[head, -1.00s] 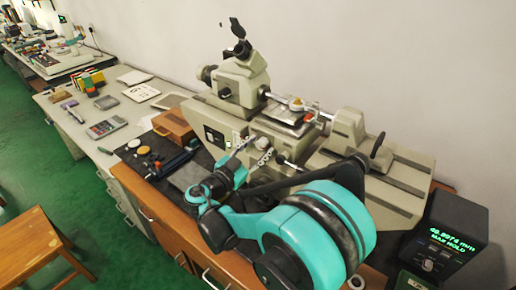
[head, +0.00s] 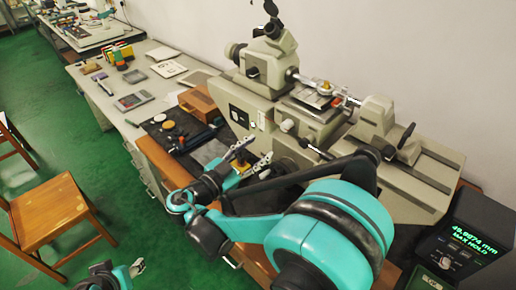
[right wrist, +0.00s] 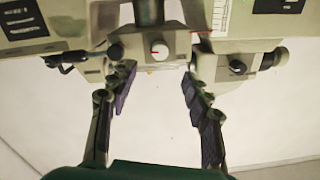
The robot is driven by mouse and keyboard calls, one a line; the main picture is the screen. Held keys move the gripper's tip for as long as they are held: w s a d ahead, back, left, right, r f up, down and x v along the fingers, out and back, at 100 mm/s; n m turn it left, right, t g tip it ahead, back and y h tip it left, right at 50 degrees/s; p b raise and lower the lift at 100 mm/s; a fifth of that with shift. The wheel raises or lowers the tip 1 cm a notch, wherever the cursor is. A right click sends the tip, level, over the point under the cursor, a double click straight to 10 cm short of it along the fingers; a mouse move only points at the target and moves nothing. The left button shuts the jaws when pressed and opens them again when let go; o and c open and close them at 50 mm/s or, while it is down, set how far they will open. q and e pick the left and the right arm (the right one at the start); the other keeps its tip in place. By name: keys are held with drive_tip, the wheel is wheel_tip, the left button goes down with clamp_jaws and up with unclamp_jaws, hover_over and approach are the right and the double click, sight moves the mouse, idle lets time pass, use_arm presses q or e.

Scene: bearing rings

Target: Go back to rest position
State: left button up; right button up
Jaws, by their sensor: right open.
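My right gripper (head: 249,160) is open and empty, in front of the left end of the grey-green measuring machine (head: 420,165). In the right wrist view, its two dark fingers (right wrist: 155,100) stand apart with nothing between them; the machine's knobs show beyond, at the top. My left gripper (head: 130,271) only partly shows at the bottom left edge; I cannot tell its jaw state. A small ring-like part (head: 325,88) with a gold and white look sits on the machine's stage, apart from both grippers.
A digital readout box (head: 462,240) stands at the right. A wooden box (head: 197,103) and small round discs (head: 168,124) lie on the bench left of the machine. A wooden chair (head: 50,207) stands on the open green floor at the left.

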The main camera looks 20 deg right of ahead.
drive_tip(key=s+d+f+n+g+y, duration=0.2)
drive_tip(key=s+d+f+n+y, duration=0.35)
drive_tip(key=f+n+y, duration=0.2)
drive_tip(key=s+a+f+n+t+y, duration=0.1)
drive_tip(key=s+a+f+n+y, duration=0.3)
drive_tip(key=s+a+n+y, duration=0.4)
drive_tip(key=shift+s+a+n+t+y, duration=0.25)
drive_tip(key=shift+a+n+t+y, duration=0.2)
drive_tip(key=shift+a, duration=0.5)
